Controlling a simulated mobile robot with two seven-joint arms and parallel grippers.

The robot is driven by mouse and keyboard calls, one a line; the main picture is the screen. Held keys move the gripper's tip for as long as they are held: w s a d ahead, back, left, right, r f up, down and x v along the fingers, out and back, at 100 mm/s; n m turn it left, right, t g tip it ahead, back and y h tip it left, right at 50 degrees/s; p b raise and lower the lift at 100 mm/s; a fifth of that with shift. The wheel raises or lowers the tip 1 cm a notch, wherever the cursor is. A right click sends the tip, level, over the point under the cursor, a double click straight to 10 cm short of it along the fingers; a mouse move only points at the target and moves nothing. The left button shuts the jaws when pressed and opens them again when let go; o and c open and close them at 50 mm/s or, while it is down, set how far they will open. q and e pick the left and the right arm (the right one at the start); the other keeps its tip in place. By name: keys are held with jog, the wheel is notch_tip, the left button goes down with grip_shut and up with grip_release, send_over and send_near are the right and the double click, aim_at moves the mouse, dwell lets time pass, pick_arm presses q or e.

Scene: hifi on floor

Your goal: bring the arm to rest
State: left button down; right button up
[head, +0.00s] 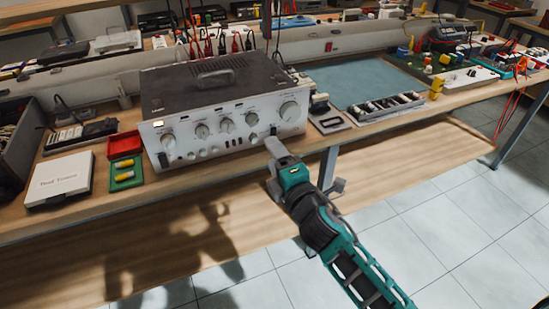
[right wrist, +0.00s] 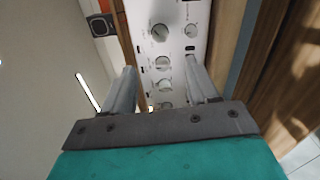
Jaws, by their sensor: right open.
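My right arm comes in from the lower right of the head view. Its gripper (head: 273,146) is at the lower right of the front panel of a silver and black hi-fi amplifier (head: 212,82). In the right wrist view the two fingers of the right gripper (right wrist: 161,72) are apart with nothing held between them. The amplifier's panel (right wrist: 178,18) with its knobs shows beyond and between them. I cannot tell whether a fingertip touches the panel. My left gripper is not in view.
The amplifier stands on a wooden workbench (head: 190,188). Left of it are a red tray (head: 124,145), a green tray (head: 126,173) and a white box (head: 60,181). Right of it are a grey component tray (head: 386,106) and a blue mat (head: 365,80). Tiled floor (head: 445,215) lies clear in front.

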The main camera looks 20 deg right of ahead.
dwell(0.5)
jog(key=s+f+m+g+y, duration=0.1)
jog(key=s+f+m+g, duration=0.6)
jog(key=s+f+m, duration=1)
jog(key=s+f, duration=0.1)
jog(key=s, duration=0.2)
jog(key=shift+a+f, duration=0.15)
jog(key=shift+c, duration=0.2)
